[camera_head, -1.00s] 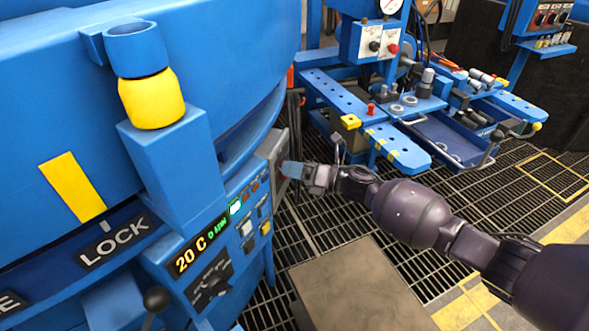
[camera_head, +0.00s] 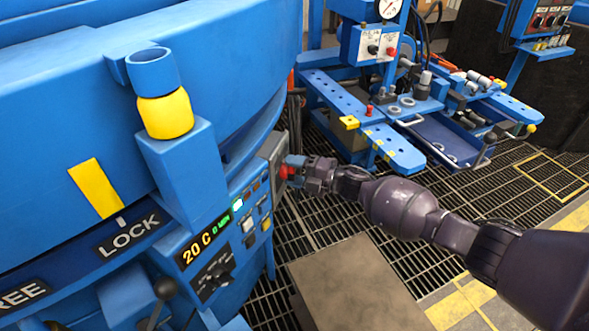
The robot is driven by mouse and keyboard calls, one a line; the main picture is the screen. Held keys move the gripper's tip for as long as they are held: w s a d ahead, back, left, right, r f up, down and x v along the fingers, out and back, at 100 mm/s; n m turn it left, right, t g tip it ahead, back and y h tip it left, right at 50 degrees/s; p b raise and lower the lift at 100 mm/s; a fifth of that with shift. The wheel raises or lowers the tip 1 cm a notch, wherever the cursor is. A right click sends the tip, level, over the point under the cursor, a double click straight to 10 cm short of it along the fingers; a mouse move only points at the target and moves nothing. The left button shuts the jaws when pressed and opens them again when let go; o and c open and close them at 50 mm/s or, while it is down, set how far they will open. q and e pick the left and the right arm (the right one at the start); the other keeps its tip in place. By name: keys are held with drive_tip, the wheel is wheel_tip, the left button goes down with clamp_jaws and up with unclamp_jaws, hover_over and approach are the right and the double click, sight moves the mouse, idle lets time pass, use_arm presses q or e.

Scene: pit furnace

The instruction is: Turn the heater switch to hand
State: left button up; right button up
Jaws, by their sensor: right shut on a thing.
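My right gripper (camera_head: 292,172) is at the grey box (camera_head: 271,152) on the right side of the blue furnace panel. It is shut on a red handle (camera_head: 285,171) on that box's face, mostly hidden between the blue-tipped fingers. The handle's angle and any labels beside it cannot be read; I cannot tell for sure that it is the heater switch. A black plate (camera_head: 215,276) with a dark knob sits lower on the blue panel, under a lit display (camera_head: 202,244) reading 20 C. My left gripper is not in view.
A yellow-and-blue post (camera_head: 166,114) and a LOCK label (camera_head: 129,236) stand left on the furnace. A brown-grey platform (camera_head: 355,285) lies below my right arm on the floor grating. A blue workbench (camera_head: 392,150) with tools stands behind the arm.

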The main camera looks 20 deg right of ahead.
drive_tip(key=m, duration=0.2)
drive_tip(key=shift+m, duration=0.4)
drive_tip(key=m+p, duration=0.1)
drive_tip(key=m, duration=0.1)
drive_tip(key=shift+m, duration=0.3)
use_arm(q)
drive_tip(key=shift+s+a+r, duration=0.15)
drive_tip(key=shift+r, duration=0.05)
use_arm(e)
drive_tip(key=shift+s+f+m, duration=0.1)
drive_tip(key=shift+f+m, duration=0.1)
drive_tip(key=shift+m, duration=1.4)
drive_tip(key=o, duration=0.9)
